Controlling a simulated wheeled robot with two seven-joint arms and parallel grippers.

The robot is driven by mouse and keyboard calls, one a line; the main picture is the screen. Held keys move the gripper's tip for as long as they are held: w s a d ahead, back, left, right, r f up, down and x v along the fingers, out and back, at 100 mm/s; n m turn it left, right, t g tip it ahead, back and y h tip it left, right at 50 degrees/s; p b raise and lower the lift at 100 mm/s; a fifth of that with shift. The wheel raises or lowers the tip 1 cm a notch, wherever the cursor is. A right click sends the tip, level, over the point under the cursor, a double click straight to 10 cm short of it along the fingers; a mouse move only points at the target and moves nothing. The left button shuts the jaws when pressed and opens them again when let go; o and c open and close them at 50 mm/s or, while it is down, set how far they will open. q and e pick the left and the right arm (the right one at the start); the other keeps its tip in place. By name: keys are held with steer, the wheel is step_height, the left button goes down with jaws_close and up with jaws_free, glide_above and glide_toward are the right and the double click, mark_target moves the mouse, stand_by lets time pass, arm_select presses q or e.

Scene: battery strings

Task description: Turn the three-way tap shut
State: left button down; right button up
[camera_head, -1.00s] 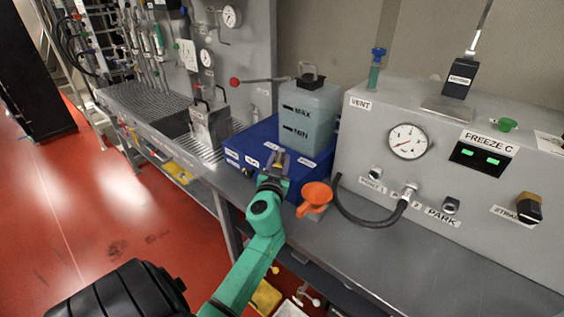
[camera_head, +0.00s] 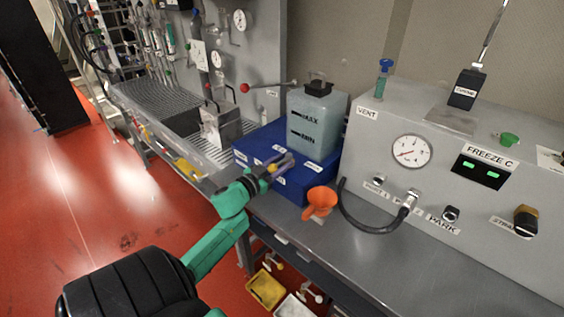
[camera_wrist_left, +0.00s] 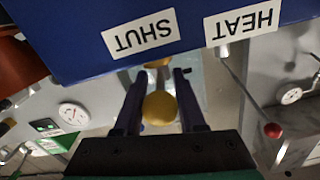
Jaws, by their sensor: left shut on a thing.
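The three-way tap's yellow handle (camera_wrist_left: 160,108) sits between my left gripper's fingers in the left wrist view. In the head view my left gripper (camera_head: 280,164) is at the top of the blue box (camera_head: 258,150), shut on the handle, its fingers pointing up and right. In the wrist view, which is upside down, the SHUT label (camera_wrist_left: 145,33) lies just beyond the fingertips and the HEAT label (camera_wrist_left: 241,21) to the right. The tap's body is mostly hidden by the gripper. My right gripper is not in view.
A translucent tank (camera_head: 318,122) stands on the blue box. A grey panel with a gauge (camera_head: 411,151) and black hose (camera_head: 370,228) is to the right. A red-ended lever (camera_head: 245,88) juts out behind.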

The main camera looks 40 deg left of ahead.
arm_select(q)
steer(key=c, duration=0.6)
jaws_free()
steer(key=shift+a, duration=0.1)
steer(key=shift+o, duration=0.2)
steer(key=s+b, duration=0.2)
steer(key=s, duration=1.2)
steer(key=shift+s, duration=0.35)
steer(key=shift+f, duration=0.1)
